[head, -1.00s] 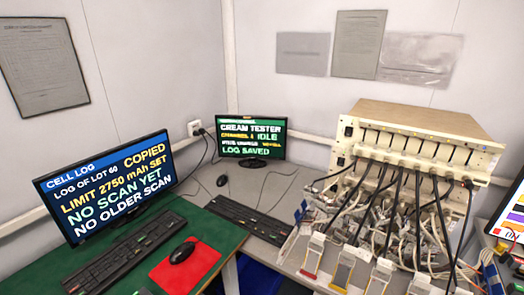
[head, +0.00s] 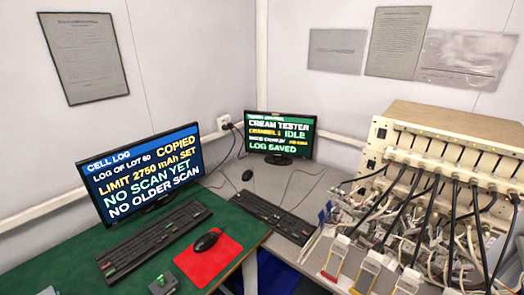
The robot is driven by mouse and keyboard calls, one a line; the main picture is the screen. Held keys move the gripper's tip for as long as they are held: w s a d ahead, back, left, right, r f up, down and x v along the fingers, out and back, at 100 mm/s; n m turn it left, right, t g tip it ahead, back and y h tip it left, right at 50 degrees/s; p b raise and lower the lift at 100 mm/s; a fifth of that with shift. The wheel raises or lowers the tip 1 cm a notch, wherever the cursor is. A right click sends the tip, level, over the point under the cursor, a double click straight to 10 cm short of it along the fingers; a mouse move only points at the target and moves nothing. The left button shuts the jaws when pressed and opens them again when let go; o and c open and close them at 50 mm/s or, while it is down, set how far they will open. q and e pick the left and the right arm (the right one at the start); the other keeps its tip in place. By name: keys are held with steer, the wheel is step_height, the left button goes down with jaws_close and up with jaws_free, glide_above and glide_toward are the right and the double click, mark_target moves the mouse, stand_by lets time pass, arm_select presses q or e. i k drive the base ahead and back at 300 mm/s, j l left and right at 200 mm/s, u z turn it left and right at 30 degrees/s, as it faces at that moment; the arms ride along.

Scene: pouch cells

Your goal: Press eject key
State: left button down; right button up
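I cannot make out a key marked eject in this view. A small dark grey box with a green part on top (head: 163,284) is cut by the bottom edge, on the green desk mat; I cannot tell what it is. The left monitor (head: 140,172) is headed CELL LOG and reads LOG OF LOT 60 COPIED and LIMIT 2750 mAh SET. The smaller monitor (head: 279,136) reads CREAM TESTER, IDLE and LOG SAVED. The cream tester (head: 445,140), with many dark cables, stands at the right. Neither of my grippers is in view.
A black keyboard (head: 152,243) and a mouse (head: 207,241) on a red pad (head: 222,262) lie on the green mat (head: 60,262). Another keyboard (head: 272,218) and mouse (head: 247,175) lie on the grey table. Clamps and cables crowd the tester's front.

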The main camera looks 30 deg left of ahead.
mark_target(106, 266)
steer(key=u, duration=2.05)
